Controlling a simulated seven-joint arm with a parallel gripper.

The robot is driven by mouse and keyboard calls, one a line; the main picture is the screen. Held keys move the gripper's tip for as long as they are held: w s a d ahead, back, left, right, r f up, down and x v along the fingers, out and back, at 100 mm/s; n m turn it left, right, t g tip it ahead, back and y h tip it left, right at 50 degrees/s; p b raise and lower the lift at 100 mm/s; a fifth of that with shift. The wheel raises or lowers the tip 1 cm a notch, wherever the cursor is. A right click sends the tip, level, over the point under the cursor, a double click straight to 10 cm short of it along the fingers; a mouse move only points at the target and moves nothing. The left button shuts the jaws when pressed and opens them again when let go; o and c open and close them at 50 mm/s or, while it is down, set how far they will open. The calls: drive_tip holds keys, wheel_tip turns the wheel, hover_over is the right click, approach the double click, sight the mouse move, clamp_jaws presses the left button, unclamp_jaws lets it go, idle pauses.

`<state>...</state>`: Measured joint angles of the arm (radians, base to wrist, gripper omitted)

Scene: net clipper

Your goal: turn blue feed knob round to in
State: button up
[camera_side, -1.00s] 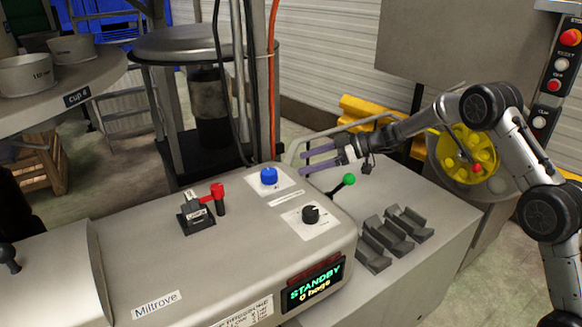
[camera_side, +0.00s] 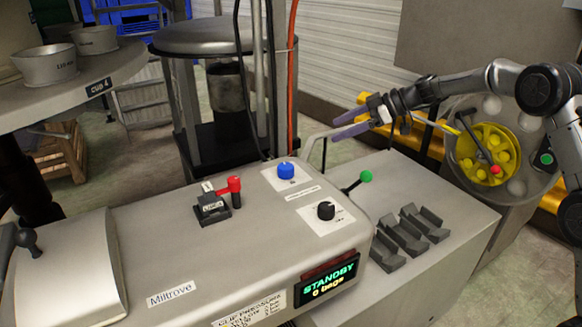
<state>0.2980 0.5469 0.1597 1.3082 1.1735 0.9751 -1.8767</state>
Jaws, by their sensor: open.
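The blue feed knob (camera_side: 286,170) stands on a white label plate on top of the grey machine, near its back edge. The knob's pointer and the plate's markings are too small to read. My gripper (camera_side: 342,127) is in the air to the right of the knob and higher in the picture, clear of the machine. Its two purple fingers point left and are apart, with nothing between them.
A black knob (camera_side: 326,210), a green-tipped lever (camera_side: 358,181) and a red-handled lever (camera_side: 233,186) stand near the blue knob. The display (camera_side: 328,284) reads STANDBY. Dark hoses (camera_side: 270,90) and an orange one (camera_side: 292,60) hang behind.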

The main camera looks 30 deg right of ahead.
drive_tip(key=w+d+f+n+h, duration=0.1)
drive_tip(key=d+f+n+h, duration=0.1)
drive_tip(key=d+h, duration=0.4)
drive_tip(key=w+d+f+n+h, duration=0.1)
drive_tip(key=d+f+n+h, duration=0.15)
drive_tip(key=d, duration=0.65)
drive_tip(key=w+d+r+n+t+h, duration=0.35)
drive_tip(key=w+r+n+t, duration=0.25)
drive_tip(key=r+n, duration=0.35)
drive_tip(key=s+a+r+n+y, duration=0.2)
drive_tip(key=a+r+n+y, duration=0.1)
drive_tip(key=a+n+y, duration=1.05)
drive_tip(key=s+a+f+n+g, duration=0.4)
drive_tip(key=s+a+n+g, duration=0.1)
drive_tip(key=a+n, duration=0.25)
approach(292, 167)
drive_tip(key=shift+s+d+r+n+g+y, duration=0.1)
drive_tip(key=shift+d+n+g+y, duration=0.1)
drive_tip(key=shift+d, duration=0.25)
drive_tip(key=shift+s+d+r+n+g+y, duration=0.1)
drive_tip(key=shift+d+r+g+y, duration=0.1)
drive_tip(key=shift+d, duration=0.3)
drive_tip(key=shift+w+a+f, duration=0.2)
drive_tip(key=shift+w, duration=0.05)
drive_tip(key=x, duration=1.3)
